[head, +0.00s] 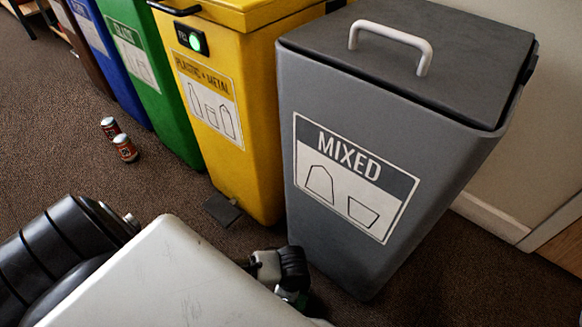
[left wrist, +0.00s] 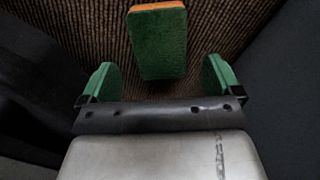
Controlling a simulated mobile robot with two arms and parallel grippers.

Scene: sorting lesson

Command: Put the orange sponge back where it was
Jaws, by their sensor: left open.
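The orange sponge (left wrist: 158,44) shows in the left wrist view, with a dark green face toward the camera and an orange strip along its top edge. It is against brown ribbed carpet. My left gripper (left wrist: 159,78) is open, with a green-padded finger on each side. The sponge is ahead of and between the fingers, with gaps on both sides, touching neither. I cannot make out the sponge in the head view. My right gripper is not in view.
A grey MIXED bin (head: 385,120) with a handled lid stands at right. Left of it are a yellow plastics and metal bin (head: 255,120), a green bin (head: 160,100) and a blue bin (head: 110,65). Two cans (head: 125,148) stand on the carpet (head: 60,150). Dark surfaces flank my gripper.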

